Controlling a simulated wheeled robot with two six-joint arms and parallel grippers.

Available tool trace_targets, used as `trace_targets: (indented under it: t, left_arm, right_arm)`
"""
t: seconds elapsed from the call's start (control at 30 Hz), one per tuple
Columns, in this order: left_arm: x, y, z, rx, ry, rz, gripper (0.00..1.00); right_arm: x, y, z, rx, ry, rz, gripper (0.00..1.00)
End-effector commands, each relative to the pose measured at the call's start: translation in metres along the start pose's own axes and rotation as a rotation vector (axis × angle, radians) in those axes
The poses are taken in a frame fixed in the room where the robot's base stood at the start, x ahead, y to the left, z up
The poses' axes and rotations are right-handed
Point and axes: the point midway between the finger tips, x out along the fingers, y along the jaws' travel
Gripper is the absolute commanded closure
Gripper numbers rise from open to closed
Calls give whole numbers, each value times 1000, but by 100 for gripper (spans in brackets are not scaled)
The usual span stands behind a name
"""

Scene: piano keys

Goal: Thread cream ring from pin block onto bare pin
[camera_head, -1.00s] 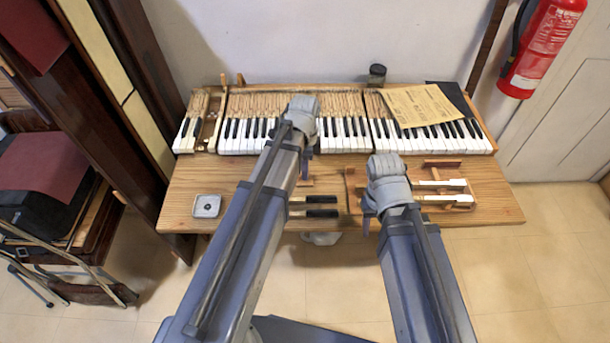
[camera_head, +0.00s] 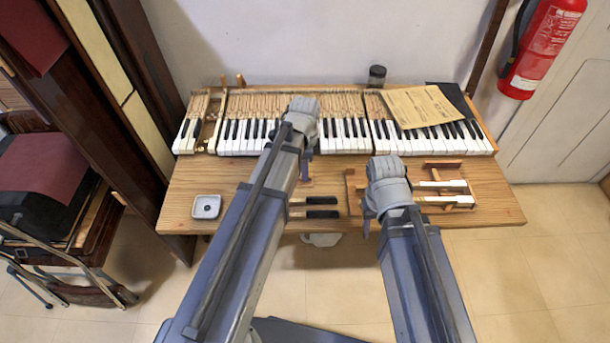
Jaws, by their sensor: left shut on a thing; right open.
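My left gripper (camera_head: 306,168) hangs over the middle of the wooden table, in front of the keyboard. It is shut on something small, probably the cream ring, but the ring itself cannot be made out. A small reddish-brown piece (camera_head: 306,183), perhaps the pin block, shows in part just below it. My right gripper (camera_head: 367,222) is open, low beside the left end of a shallow wooden tray (camera_head: 352,190); its wrist hides much of the jaws. I cannot make out the bare pin. A gap in the keys (camera_head: 209,124) at the left shows the key frame.
Two dark keys (camera_head: 321,207) lie between my arms. A small square dish (camera_head: 206,206) stands front left. A paper sheet (camera_head: 419,106) lies on the keyboard; a dark jar (camera_head: 377,76) stands behind. The table's left front is mostly clear.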

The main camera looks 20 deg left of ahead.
Motion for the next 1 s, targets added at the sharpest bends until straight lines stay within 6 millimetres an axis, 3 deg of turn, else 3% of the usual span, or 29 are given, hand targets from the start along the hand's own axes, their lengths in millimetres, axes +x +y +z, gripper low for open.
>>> trace_targets:
  t: [1.0]
  left_arm:
    - [-29, 0, 0, 0, 0, 0, 88]
  right_arm:
    - [-29, 3, 2, 0, 0, 0, 50]
